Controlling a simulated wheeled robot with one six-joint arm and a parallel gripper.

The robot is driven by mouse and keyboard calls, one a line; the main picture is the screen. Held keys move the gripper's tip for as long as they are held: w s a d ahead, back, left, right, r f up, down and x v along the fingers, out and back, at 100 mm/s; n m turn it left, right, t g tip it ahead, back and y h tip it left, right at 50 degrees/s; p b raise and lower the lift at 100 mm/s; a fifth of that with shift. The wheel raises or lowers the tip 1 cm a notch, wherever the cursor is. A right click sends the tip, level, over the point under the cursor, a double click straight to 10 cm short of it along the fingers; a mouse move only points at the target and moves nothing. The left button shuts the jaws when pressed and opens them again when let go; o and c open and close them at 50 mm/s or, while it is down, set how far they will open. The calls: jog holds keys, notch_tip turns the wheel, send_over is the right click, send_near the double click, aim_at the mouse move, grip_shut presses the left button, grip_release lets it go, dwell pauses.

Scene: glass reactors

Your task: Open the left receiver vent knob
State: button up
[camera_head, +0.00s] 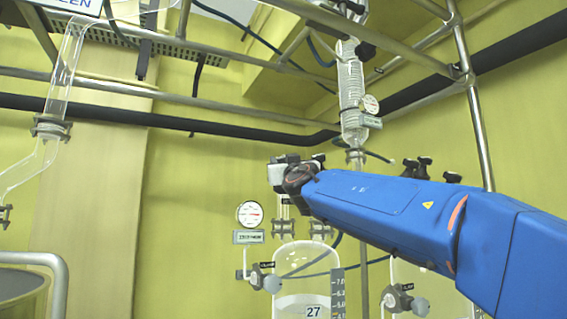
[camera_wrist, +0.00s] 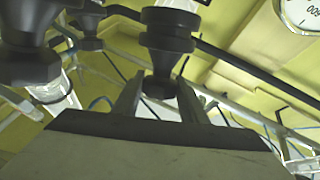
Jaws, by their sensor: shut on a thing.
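In the wrist view a black stepped knob (camera_wrist: 168,42) stands between the two fingers of my gripper (camera_wrist: 160,92). The fingers are shut on its narrow lower part. In the head view my gripper (camera_head: 290,172) is at the end of the blue arm, above the left glass receiver (camera_head: 303,262), which bears the number 27. The arm's end hides most of the held knob there. I cannot tell from these views how far the knob is turned.
Other black knobs (camera_wrist: 28,45) stand close on the left in the wrist view. More dark knobs (camera_head: 418,167) show behind the arm. A round gauge (camera_head: 250,214) is left of the receiver neck. A glass condenser (camera_head: 352,90) and metal pipes (camera_head: 478,130) stand behind.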

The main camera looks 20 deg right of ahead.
jog(key=shift+a, duration=0.1)
jog(key=o, duration=0.9)
jog(key=shift+v, duration=4)
